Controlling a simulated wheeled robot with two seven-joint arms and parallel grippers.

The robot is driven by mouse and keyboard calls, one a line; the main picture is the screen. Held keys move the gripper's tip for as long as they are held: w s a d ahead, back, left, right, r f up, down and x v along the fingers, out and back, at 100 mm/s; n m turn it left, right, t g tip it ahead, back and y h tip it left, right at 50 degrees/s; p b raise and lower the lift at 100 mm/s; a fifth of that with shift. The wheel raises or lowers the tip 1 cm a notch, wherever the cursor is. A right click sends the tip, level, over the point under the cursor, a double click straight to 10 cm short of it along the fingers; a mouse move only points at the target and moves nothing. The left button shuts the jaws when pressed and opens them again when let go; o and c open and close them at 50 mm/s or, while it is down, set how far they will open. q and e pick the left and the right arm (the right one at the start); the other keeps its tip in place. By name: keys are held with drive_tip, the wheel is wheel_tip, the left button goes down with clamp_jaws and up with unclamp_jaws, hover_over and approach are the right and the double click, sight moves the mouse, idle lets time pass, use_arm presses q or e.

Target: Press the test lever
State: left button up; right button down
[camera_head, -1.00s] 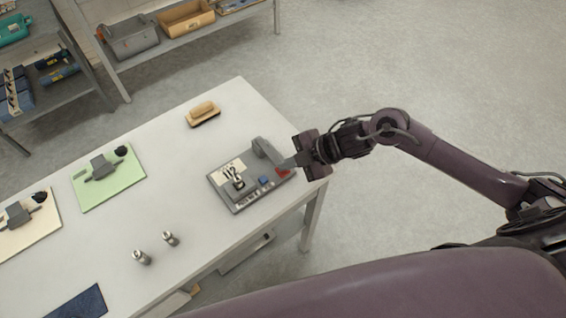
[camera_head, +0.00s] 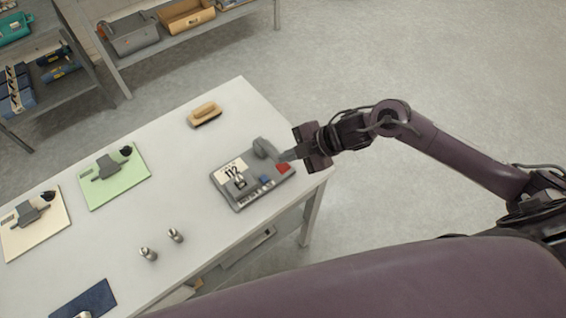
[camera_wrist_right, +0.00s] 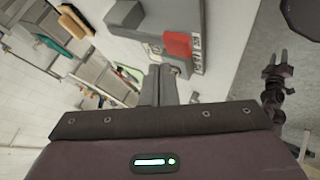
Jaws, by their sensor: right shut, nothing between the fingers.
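The grey test device (camera_head: 238,200) lies near the right edge of the white table, with a 112 label, a small metal fixture, a blue button (camera_head: 264,180) and a red block (camera_head: 283,168). A grey raised lever-like part (camera_head: 264,148) stands at its far edge; I cannot tell if it is the test lever. My right gripper (camera_head: 284,156) is shut and empty, its tips close beside that part and the red block. Contact is unclear. The right wrist view shows the shut fingers (camera_wrist_right: 159,84) just below the red block (camera_wrist_right: 178,45). A small dark gripper, apparently my left (camera_wrist_right: 275,66), shows there.
A wooden-handled brush (camera_head: 205,113), a green board (camera_head: 115,185), a cream board (camera_head: 40,235), two small metal cylinders (camera_head: 148,254) and a blue mat (camera_head: 85,300) are on the table (camera_head: 190,180). Shelves with bins stand behind. The floor right of the table is clear.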

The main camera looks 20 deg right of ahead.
drive_tip(key=shift+r+p, duration=1.8)
drive_tip(key=shift+r, duration=0.5)
drive_tip(key=shift+a+f, duration=0.1)
